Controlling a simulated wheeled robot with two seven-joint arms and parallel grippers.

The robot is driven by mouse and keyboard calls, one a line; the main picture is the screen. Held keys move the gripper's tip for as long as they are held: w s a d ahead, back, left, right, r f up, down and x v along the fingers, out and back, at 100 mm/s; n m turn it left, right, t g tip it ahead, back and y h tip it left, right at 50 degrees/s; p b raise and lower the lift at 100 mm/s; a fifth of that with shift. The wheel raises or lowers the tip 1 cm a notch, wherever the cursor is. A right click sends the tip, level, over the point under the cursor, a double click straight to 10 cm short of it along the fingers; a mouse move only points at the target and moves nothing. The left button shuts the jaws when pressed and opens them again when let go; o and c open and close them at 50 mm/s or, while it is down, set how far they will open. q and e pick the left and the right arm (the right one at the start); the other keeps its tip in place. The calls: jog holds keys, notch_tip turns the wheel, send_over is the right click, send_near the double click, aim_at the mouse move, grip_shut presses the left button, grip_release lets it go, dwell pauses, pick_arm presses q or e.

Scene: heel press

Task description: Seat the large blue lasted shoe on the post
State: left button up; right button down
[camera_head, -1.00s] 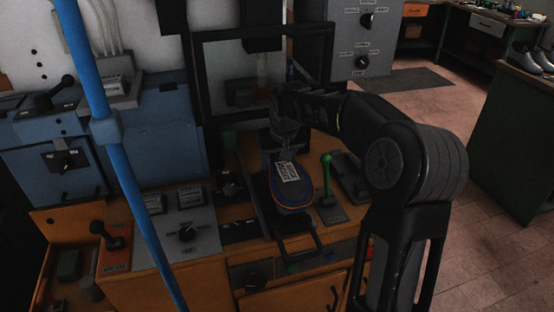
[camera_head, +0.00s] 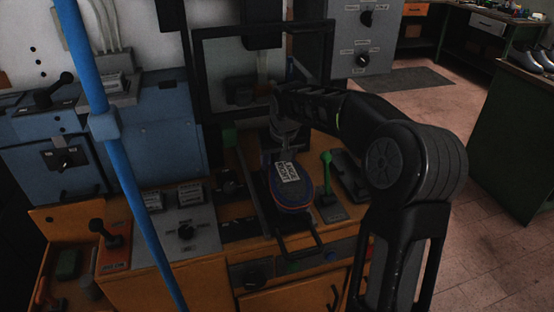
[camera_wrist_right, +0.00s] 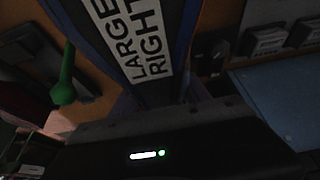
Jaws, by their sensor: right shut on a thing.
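The large blue shoe (camera_head: 291,197) lies sole up over the press bed in the head view, its rounded toe towards me. A white label (camera_head: 289,172) is on its sole. In the right wrist view the label (camera_wrist_right: 135,35) reads LARGE RIGHT, with the shoe's blue side (camera_wrist_right: 185,45) beside it. My right gripper (camera_head: 284,143) is shut on the shoe at its far end; the fingertips are mostly hidden. The post is not visible, so I cannot tell whether the shoe touches it. My left gripper is not in view.
A green lever (camera_head: 327,175) stands close to the right of the shoe. A dark framed window (camera_head: 240,65) rises behind. A grey switch panel (camera_head: 187,235) is to the left. A blue pole (camera_head: 120,155) crosses the left foreground. Open floor (camera_head: 480,225) lies to the right.

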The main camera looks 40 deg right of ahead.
jog(key=shift+f, duration=0.15)
jog(key=c, duration=0.9)
grip_release()
jog(key=o, duration=0.5)
jog(key=shift+c, duration=0.2)
jog(key=shift+f, duration=0.15)
jog(key=shift+b+v, duration=0.65)
jog(key=shift+v, duration=3.35)
jog(key=shift+w, duration=0.1)
